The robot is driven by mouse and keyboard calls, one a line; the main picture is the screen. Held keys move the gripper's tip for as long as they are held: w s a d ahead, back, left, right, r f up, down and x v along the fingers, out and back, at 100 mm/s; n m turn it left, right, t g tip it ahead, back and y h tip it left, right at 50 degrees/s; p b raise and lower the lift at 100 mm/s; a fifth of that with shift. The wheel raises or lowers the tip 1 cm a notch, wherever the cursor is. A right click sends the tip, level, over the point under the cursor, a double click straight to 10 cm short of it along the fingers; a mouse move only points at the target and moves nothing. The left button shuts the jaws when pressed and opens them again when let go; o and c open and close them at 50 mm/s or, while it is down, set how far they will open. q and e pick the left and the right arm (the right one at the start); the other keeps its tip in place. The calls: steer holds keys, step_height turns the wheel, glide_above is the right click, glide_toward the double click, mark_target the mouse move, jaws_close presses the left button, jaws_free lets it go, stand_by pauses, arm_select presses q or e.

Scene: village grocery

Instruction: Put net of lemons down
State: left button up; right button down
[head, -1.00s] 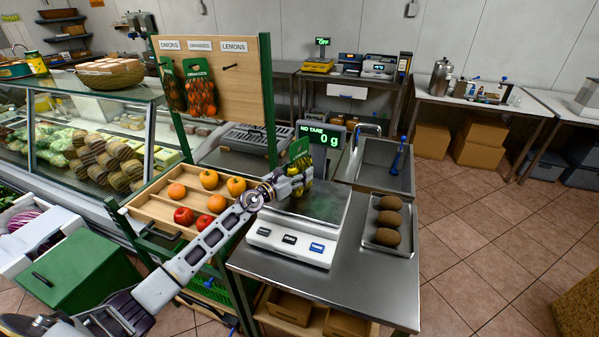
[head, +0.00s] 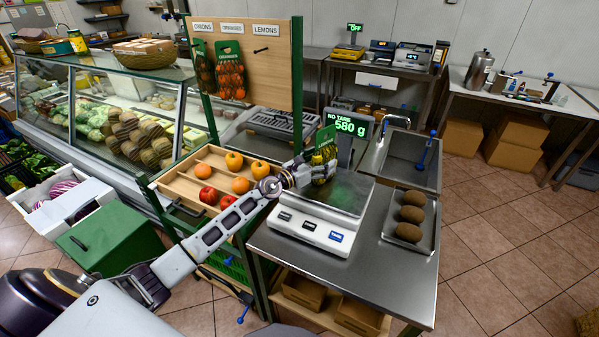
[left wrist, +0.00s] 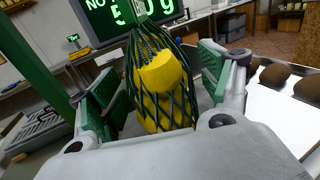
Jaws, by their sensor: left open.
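The net of lemons (head: 325,168) has yellow fruit in dark green mesh with a green card at the top. It is at the left part of the scale's pan (head: 348,196), and the scale display (head: 351,126) reads 580 g. In the left wrist view the net (left wrist: 163,92) hangs upright between the jaws, card end up. My left gripper (head: 306,172) is open, its green-padded fingers (left wrist: 162,78) on either side of the net. The net's underside is hidden by the gripper. My right gripper is not in view.
A tray of brown kiwi-like fruit (head: 434,234) lies right of the scale. A wooden crate of oranges and apples (head: 190,213) is on the left. A hook board (head: 270,75) with nets stands behind. The steel counter (head: 385,285) is clear in front.

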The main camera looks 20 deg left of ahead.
mark_target(312, 165)
arm_select(q)
steer(key=shift+v, duration=2.95)
steer(key=shift+b+v, duration=0.35)
steer(key=shift+v, duration=1.45)
steer(key=shift+s+a+b, duration=0.2)
steer(key=shift+s+b, duration=0.1)
steer(key=shift+s, duration=0.05)
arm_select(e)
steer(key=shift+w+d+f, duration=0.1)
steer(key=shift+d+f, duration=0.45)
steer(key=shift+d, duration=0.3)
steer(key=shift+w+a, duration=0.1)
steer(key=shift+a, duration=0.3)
